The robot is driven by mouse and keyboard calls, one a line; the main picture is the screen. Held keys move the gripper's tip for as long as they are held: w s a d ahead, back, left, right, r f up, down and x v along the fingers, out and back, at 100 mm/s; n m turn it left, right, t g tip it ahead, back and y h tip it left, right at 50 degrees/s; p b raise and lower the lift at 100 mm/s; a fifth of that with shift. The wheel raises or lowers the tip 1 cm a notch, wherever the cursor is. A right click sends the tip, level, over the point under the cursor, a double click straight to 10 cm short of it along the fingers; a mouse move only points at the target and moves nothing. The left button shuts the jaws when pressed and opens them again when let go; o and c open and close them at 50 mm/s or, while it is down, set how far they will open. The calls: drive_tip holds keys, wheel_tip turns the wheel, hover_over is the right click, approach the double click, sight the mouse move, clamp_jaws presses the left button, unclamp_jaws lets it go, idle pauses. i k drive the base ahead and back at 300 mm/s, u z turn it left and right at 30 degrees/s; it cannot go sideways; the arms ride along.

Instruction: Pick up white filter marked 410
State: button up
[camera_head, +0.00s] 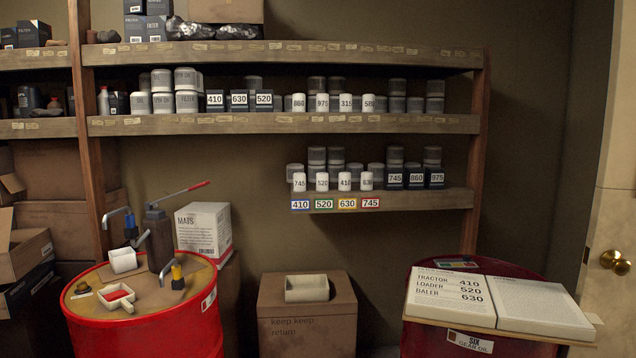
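The white filter marked 410 (344,181) stands upright on the small lower shelf (425,200). It is in a front row of white filters, between the white filter marked 520 (322,182) on its left and one that seems to read 630 (366,181) on its right. A white filter marked 745 (299,182) stands at the row's left end. Grey canisters stand behind the row. A dark box marked 410 (215,101) stands on the shelf above. My gripper is not in view.
Coloured number tags (335,203) line the lower shelf's front edge. A red drum (150,335) with a hand pump stands at left. A cardboard box (307,318) with a white tray (307,288) stands below the shelf. An open book (500,300) lies on another drum at right.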

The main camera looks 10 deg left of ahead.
sight(344, 178)
drive_tip(key=u, duration=0.95)
drive_tip(key=i, duration=2.75)
drive_tip(key=z, duration=0.75)
